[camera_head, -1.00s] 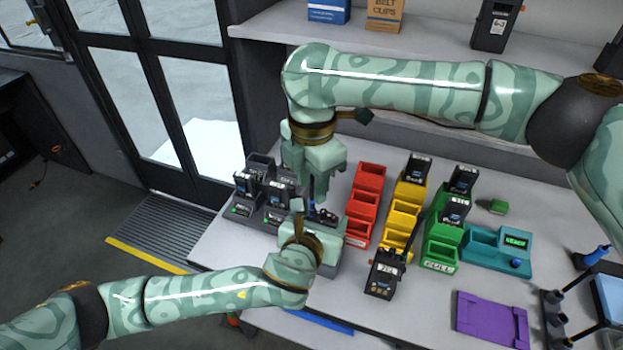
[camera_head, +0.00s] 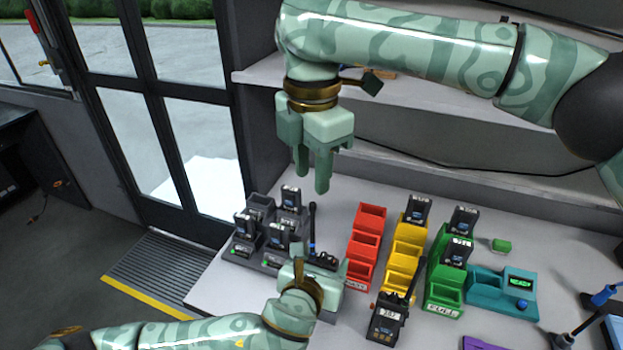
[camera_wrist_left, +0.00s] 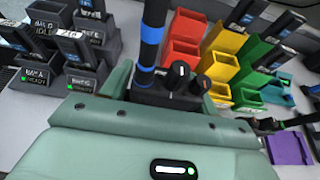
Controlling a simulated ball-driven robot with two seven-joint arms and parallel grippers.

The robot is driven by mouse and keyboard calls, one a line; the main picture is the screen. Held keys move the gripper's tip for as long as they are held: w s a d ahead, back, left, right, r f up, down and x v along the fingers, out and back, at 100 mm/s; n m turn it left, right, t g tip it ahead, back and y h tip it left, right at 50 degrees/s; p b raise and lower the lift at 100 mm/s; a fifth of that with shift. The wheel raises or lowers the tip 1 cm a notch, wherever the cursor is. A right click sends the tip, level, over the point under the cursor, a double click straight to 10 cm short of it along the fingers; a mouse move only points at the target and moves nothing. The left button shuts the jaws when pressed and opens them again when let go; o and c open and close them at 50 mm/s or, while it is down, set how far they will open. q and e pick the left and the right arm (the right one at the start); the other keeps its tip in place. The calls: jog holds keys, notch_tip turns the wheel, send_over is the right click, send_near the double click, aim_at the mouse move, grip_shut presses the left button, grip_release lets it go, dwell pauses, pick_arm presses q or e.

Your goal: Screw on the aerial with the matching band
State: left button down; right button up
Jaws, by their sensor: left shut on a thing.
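My left gripper (camera_head: 316,275) is shut on a black radio (camera_head: 324,259), mostly hidden by the jaws. The wrist view shows the radio's top with two knobs (camera_wrist_left: 180,75). A black aerial (camera_head: 312,222) stands upright on that top. In the wrist view the aerial (camera_wrist_left: 156,15) has a blue band, and another blue band shows lower, at its foot; I cannot tell how tight the joint is. My right gripper (camera_head: 312,182) is above and behind the aerial, clear of it, with its fingers apart and nothing between them.
A charger rack (camera_head: 240,250) with several radios stands left. Red (camera_head: 368,215), yellow (camera_head: 403,260) and green (camera_head: 447,296) bins stand to the right, beside a teal unit (camera_head: 485,288). Another radio with an aerial (camera_head: 386,320) stands in front. A shelf (camera_head: 450,108) runs behind.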

pick_arm(q)
jog(key=shift+s+d, duration=0.1)
jog(key=shift+d, duration=0.05)
jog(key=shift+c, duration=1.5)
grip_release()
pick_arm(e)
jog(key=shift+d, duration=0.1)
pick_arm(q)
jog(key=p+v, duration=0.5)
jog(key=v, duration=1.1)
pick_arm(e)
notch_tip(320, 180, up, 6)
jog(key=shift+s+r, duration=0.15)
jog(key=shift+s, duration=0.25)
pick_arm(q)
jog(key=shift+s, duration=0.15)
